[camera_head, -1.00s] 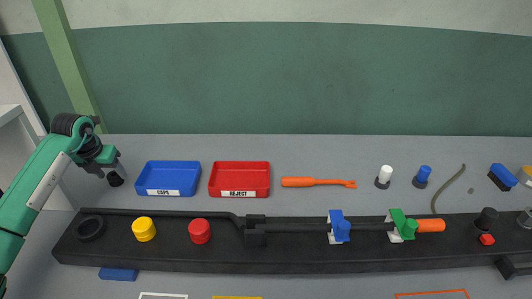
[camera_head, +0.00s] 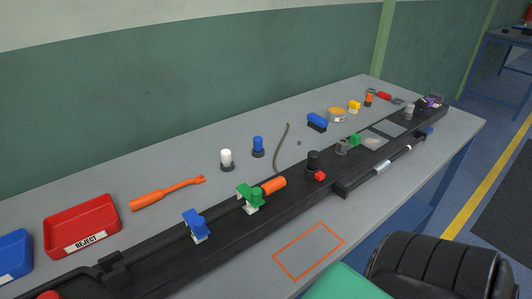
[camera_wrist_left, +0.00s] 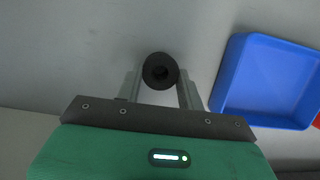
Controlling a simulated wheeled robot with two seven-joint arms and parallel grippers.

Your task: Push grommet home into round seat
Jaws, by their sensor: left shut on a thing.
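In the left wrist view my left gripper (camera_wrist_left: 160,90) is shut on a black round grommet (camera_wrist_left: 148,70) with a dark hole in its middle. The fingers hold it from both sides, over bare grey surface and left of a blue tray (camera_wrist_left: 222,88). Part of the long black beam (camera_head: 150,248) runs diagonally across the table in the head view. The round seat is not recognisable in either current view. Neither gripper shows in the head view; a green and black piece of my own arm fills its bottom right.
The red REJECT tray (camera_head: 82,226) and an orange tool (camera_head: 168,192) lie behind the beam. Blue (camera_head: 196,223) and green (camera_head: 250,196) clips sit on it. White (camera_head: 227,160) and blue (camera_head: 258,146) plugs stand behind. An orange-outlined area (camera_head: 309,251) in front is empty.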

